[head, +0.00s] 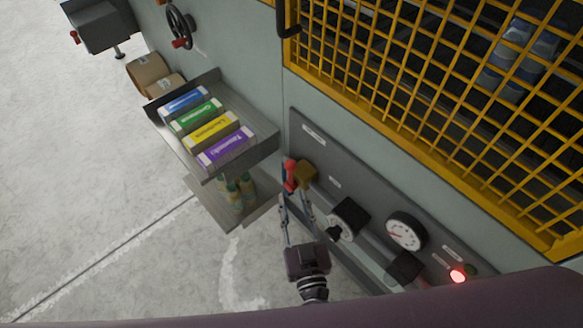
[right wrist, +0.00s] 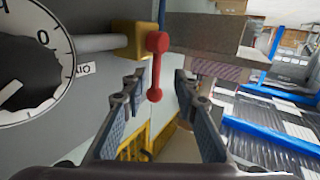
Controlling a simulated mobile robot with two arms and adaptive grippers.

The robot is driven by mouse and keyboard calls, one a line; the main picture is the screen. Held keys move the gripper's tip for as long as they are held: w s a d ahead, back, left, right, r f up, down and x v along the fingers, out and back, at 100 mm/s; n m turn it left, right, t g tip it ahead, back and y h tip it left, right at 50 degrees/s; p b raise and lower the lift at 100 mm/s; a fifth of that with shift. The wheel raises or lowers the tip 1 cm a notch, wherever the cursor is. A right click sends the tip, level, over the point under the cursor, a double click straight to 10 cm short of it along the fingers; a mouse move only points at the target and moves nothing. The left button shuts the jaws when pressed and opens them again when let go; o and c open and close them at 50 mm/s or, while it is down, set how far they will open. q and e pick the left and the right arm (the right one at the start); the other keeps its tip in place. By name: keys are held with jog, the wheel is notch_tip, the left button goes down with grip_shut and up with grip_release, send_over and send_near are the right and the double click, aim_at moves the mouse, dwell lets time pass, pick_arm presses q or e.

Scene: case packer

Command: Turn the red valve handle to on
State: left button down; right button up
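The red valve handle (head: 290,175) sticks out from a brass valve body (head: 306,173) on the grey control panel. In the right wrist view the red handle (right wrist: 154,65) is a short bar with a rounded knob at its end, in front of the brass body (right wrist: 130,41). My right gripper (head: 294,198) is open at the handle. In the right wrist view the handle's lower part lies between the fingertips (right wrist: 160,82), nearer the left finger, with a gap to the right one; contact is unclear. An ON label (right wrist: 86,69) shows beside the valve. My left gripper is out of view.
A black knob (head: 349,213), a gauge (head: 406,231) and a lit red lamp (head: 458,275) sit on the panel to the right. A shelf (head: 263,147) with coloured boxes juts out left of the valve. A yellow mesh guard (head: 420,130) is above.

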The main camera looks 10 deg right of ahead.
aim_at(291, 175)
jog(key=shift+m+h, duration=0.4)
jog(key=shift+h, duration=0.1)
jog(key=w, duration=0.2)
jog(key=w+r+p, duration=0.1)
jog(key=w, duration=0.2)
jog(key=w+r, duration=0.1)
jog(key=w, duration=0.1)
jog(key=shift+w+r, duration=0.25)
jog(key=shift+w, duration=0.05)
grip_shut()
